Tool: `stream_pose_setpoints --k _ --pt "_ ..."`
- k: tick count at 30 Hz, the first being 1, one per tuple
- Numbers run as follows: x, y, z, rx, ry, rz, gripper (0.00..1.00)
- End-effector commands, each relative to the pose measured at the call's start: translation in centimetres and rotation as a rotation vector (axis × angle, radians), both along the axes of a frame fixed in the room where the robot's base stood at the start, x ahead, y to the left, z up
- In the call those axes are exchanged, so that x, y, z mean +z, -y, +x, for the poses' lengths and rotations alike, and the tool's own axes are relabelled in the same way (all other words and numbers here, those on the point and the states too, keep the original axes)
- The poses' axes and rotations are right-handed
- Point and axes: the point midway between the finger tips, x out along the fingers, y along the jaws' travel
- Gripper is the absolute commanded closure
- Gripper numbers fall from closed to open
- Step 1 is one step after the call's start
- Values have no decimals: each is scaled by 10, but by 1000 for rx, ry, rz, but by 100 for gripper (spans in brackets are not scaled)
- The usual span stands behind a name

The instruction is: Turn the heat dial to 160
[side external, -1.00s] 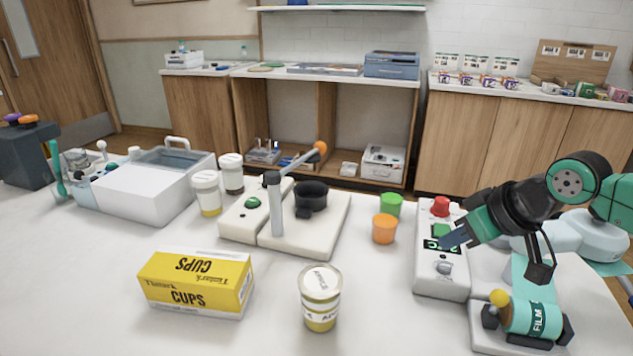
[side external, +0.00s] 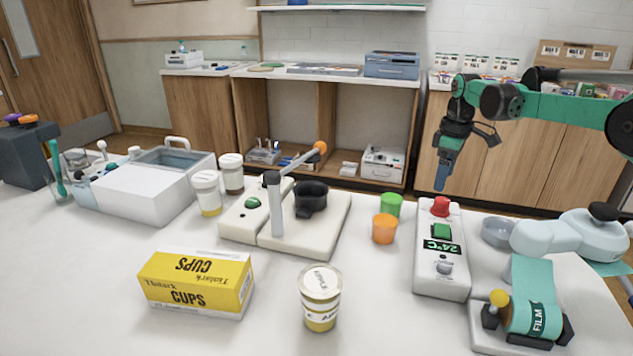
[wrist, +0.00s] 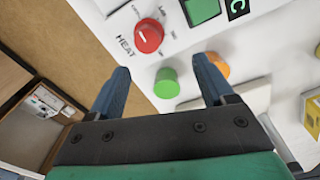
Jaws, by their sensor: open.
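The heat dial is a red knob (side external: 441,206) at the far end of a white control box (side external: 427,272). In the wrist view the red dial (wrist: 148,36) shows a white pointer mark, with the word HEAT beside it; its scale numbers are too small to read. The box's display (side external: 441,247) reads 24°C, below a green square button (side external: 441,231). My gripper (side external: 440,184) is raised above and beyond the dial, apart from it. In the wrist view my gripper (wrist: 162,67) is open and empty, with the dial ahead of the fingertips.
Green (side external: 391,204) and orange (side external: 384,229) cups stand left of the box. A grey knob (side external: 445,267) sits at the box's near end.

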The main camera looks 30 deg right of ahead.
Motion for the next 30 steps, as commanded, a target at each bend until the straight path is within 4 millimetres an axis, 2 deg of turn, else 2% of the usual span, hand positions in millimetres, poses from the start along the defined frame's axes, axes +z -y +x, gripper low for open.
stream_pose_setpoints --k 3,6,18,28,29,30 --pt "-14 14 3 30 -36 13 25" --pt "-20 18 4 45 -48 17 25" --pt "-69 18 4 46 -49 18 25" --pt "-75 18 4 46 -49 18 25" --pt "-75 18 4 46 -49 18 31" --pt "-75 18 4 46 -49 18 42"
